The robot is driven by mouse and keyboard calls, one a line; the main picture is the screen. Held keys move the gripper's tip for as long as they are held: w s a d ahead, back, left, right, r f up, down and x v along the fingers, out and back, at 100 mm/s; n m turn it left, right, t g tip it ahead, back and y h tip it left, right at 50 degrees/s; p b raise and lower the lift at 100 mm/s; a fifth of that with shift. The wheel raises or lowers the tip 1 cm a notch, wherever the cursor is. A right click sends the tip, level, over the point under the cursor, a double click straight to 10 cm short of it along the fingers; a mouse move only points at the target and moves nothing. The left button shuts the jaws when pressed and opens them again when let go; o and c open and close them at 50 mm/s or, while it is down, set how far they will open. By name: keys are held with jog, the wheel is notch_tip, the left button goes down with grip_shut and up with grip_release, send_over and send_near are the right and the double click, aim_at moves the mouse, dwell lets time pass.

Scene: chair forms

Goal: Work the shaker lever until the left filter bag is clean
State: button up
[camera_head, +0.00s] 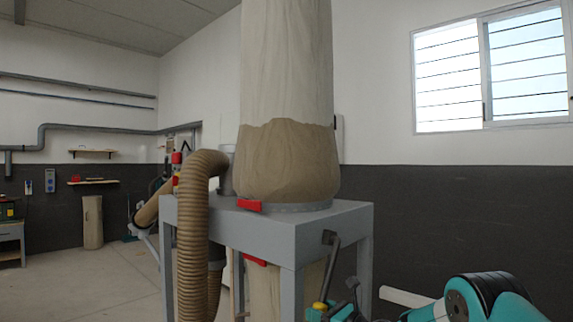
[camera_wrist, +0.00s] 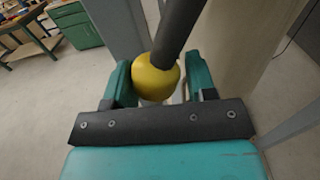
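A tall cloth filter bag (camera_head: 287,70) stands on a grey metal frame (camera_head: 240,225) in the head view. Its upper part is pale and its lower part is darker brown, with an uneven border between them. Its top is out of view. The dark shaker lever (camera_head: 332,265) hangs at the frame's right front leg, slanting down to a yellow knob (camera_wrist: 155,77). My gripper (camera_wrist: 158,78) has its teal fingers on either side of the knob. The left finger is close against it; a narrow gap seems to show at the right. I cannot tell whether both fingers press on it.
A brown ribbed hose (camera_head: 193,230) curves down at the frame's left. Red pieces sit at the bag's base (camera_head: 249,205) and under the frame top. A pale lower bag (camera_head: 262,292) hangs beneath. A green cabinet (camera_wrist: 75,22) stands behind at left in the wrist view. The left floor is open.

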jog(key=shift+w+d+f, duration=0.25)
jog(key=shift+f, duration=0.15)
jog(key=shift+d+r, duration=0.1)
jog(key=shift+w, duration=0.1)
jog(key=w+d+b, duration=0.1)
jog(key=w+d+f+b, duration=0.1)
jog(key=shift+b, duration=0.3)
dwell(0.3)
jog(key=o, duration=0.5)
